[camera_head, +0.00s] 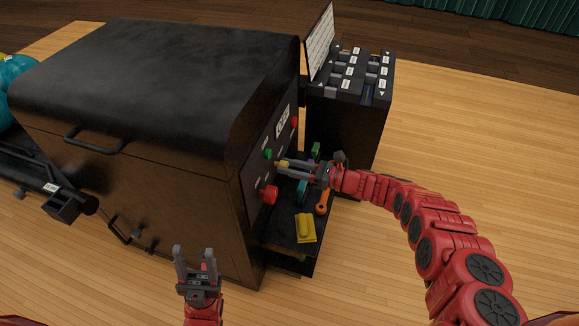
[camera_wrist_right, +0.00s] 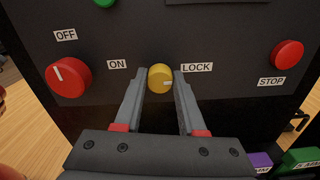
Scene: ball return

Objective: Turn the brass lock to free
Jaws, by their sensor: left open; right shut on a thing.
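The brass lock (camera_wrist_right: 160,79) is a small round yellow knob on the dark control panel, with a LOCK label just to its right. Its white mark points right, toward that label. My right gripper (camera_head: 283,164) is shut on the brass lock, one finger on each side of it in the right wrist view. In the head view the fingers partly hide the knob. My left gripper (camera_head: 196,262) is open and empty, low in front of the machine's long side.
A red knob (camera_wrist_right: 69,77) with OFF and ON labels sits left of the lock, and a red STOP button (camera_wrist_right: 287,54) sits right. A shelf below holds a yellow item (camera_head: 305,228) and tools. A dark cabinet (camera_head: 345,115) stands behind. The wooden floor at right is clear.

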